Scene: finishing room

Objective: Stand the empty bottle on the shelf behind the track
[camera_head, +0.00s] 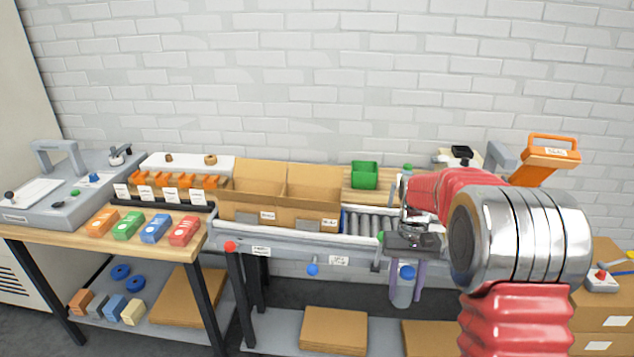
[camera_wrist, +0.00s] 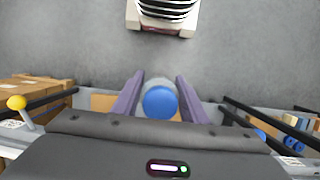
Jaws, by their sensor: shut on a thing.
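My gripper (camera_head: 405,284) has its purple fingers pointing down, shut on a translucent grey bottle (camera_head: 402,297) with a blue cap. The bottle hangs about upright in front of the roller track (camera_head: 368,223). The wrist view looks down on its blue cap (camera_wrist: 160,102) between the two fingers. I cannot tell whether it is empty. The wooden shelf (camera_head: 372,199) runs behind the track. A green bin (camera_head: 364,175) stands on it. A green-capped bottle (camera_head: 408,168) shows at the back, partly hidden by my arm.
An open divided cardboard box (camera_head: 283,213) sits left of the rollers. A bench (camera_head: 140,243) with coloured blocks is at left. Stacked cartons (camera_head: 603,325) and an orange-handled item (camera_head: 548,156) stand at right. My arm hides the shelf's right part.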

